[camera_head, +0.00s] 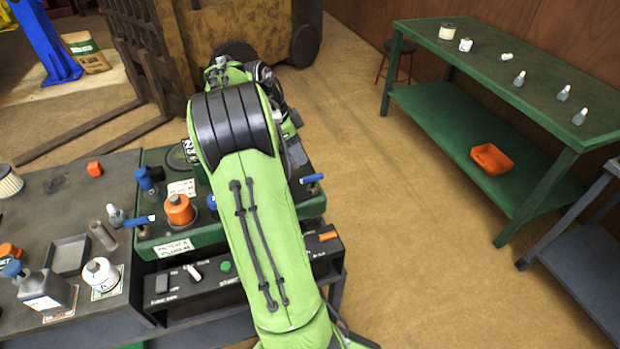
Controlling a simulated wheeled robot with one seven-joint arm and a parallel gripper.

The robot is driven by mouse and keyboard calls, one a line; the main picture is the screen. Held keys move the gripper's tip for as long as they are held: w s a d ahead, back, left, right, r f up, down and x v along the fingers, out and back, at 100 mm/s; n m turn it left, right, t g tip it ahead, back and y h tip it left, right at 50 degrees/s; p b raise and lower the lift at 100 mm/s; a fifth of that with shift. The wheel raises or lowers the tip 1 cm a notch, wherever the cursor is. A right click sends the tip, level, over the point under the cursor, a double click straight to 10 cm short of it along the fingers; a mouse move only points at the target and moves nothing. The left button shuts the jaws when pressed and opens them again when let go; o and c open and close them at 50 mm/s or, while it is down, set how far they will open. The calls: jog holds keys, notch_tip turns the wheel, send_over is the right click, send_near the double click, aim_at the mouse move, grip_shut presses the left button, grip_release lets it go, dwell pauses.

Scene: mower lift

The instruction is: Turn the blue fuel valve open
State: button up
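Several blue parts show on the green machine housing (185,238). A blue lever (138,221) sticks out at its front left, lying roughly sideways. Another blue lever (312,178) sticks out on the right side, just past my arm. A blue-topped upright part (145,181) stands at the back left, and a small blue part (212,202) is partly hidden by my arm. I cannot tell which is the fuel valve. My green arm crosses over the housing and hides its middle. My gripper cannot be made out.
An orange-capped part (179,209) stands on the housing. A black control panel (190,280) is below. Bottles and a grey tray (68,255) crowd the bench at left. A green table (445,85) stands at right, with clear floor between.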

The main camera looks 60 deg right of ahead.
aim_at(313, 176)
jog(key=b+x, duration=0.3)
jog(key=x, duration=0.8)
jog(key=shift+s+d+f, duration=0.1)
jog(key=shift+d+f, duration=0.05)
jog(key=shift+f, duration=0.05)
jog(key=shift+c, duration=0.4)
grip_shut()
